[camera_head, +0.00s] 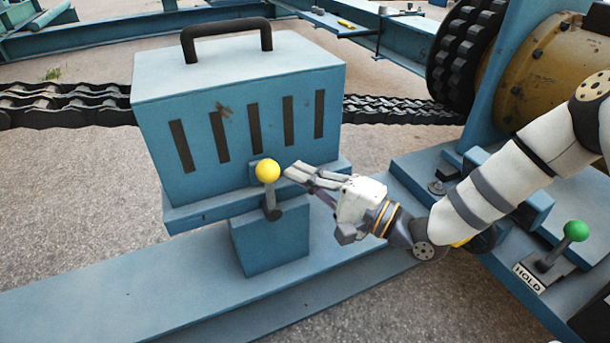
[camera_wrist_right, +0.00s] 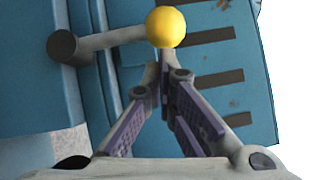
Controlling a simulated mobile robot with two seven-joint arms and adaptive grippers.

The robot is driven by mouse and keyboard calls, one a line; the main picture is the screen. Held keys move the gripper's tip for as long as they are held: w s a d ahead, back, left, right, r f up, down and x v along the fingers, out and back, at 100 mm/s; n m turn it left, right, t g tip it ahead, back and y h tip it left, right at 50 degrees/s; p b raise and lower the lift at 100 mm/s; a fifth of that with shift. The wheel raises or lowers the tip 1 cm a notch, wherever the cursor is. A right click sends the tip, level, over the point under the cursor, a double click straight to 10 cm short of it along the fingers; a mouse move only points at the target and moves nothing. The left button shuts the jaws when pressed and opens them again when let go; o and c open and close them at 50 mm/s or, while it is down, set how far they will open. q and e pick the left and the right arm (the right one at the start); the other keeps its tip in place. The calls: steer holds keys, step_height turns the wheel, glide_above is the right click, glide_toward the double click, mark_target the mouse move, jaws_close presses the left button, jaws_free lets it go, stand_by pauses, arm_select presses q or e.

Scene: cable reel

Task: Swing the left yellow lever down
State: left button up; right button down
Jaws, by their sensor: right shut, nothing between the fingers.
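The left yellow lever (camera_head: 267,172) has a yellow ball knob on a short grey arm. It stands upright from a dark pivot on the front of the blue box. My right gripper (camera_head: 290,172) comes in from the right, its fingertips just beside the knob. In the right wrist view the yellow knob (camera_wrist_right: 166,27) sits right at the tips of the closed fingers (camera_wrist_right: 163,68), with nothing between them. Whether the tips touch the knob I cannot tell. A bit of yellow (camera_head: 462,242) shows behind my right arm, mostly hidden. My left gripper is not in view.
The blue slotted box (camera_head: 235,140) with a black handle (camera_head: 226,38) stands behind the lever. A green-knobbed lever (camera_head: 576,231) by a HOLD label is at the right. A chain (camera_head: 65,103) runs behind the box. Space left of the lever is open.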

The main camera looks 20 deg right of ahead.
arm_select(q)
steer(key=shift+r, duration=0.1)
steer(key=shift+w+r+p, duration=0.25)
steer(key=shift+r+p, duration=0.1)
steer(key=shift+p, duration=0.3)
arm_select(e)
steer(key=shift+a+r+n+g, duration=0.25)
steer(key=shift+a+n+g, duration=0.05)
steer(key=shift+n, duration=0.1)
